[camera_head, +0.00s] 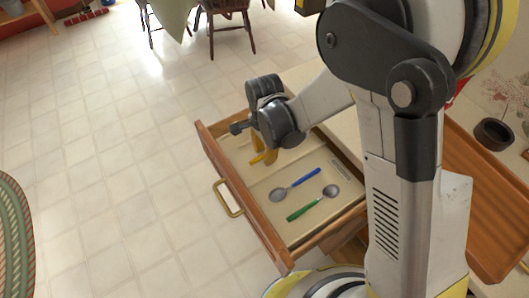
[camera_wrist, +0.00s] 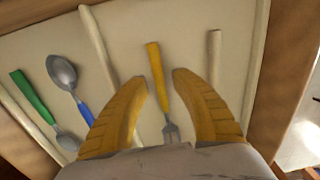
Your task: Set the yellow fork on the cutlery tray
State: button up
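The yellow fork (camera_wrist: 155,66) lies in the open wooden drawer (camera_head: 240,188), with its grey tines toward the bottom of the wrist view. My gripper (camera_wrist: 160,77) is over the drawer, its two yellow fingers spread apart. The fork shows in the gap between them, and I see no contact with either finger.
A blue-handled spoon (camera_head: 297,184) and a green-handled spoon (camera_head: 313,203) lie in the drawer, across a pale divider (camera_wrist: 100,48) from the fork. A pale-handled utensil (camera_wrist: 214,55) lies right of the fork. A dark bowl (camera_head: 493,134) stands at the right. The floor is open left.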

aim_at(265, 154)
notch_tip(265, 154, up, 12)
jog(key=p, duration=0.6)
jog(key=s+d+r+n+t, duration=0.3)
jog(key=d+r+n, duration=0.2)
jog(key=d+r, duration=0.75)
jog(key=s+d+r+n+t, duration=0.4)
jog(key=s+d, duration=0.3)
jog(key=d, duration=0.3)
jog(key=shift+s+r+n, duration=0.35)
jog(key=shift+n, duration=0.45)
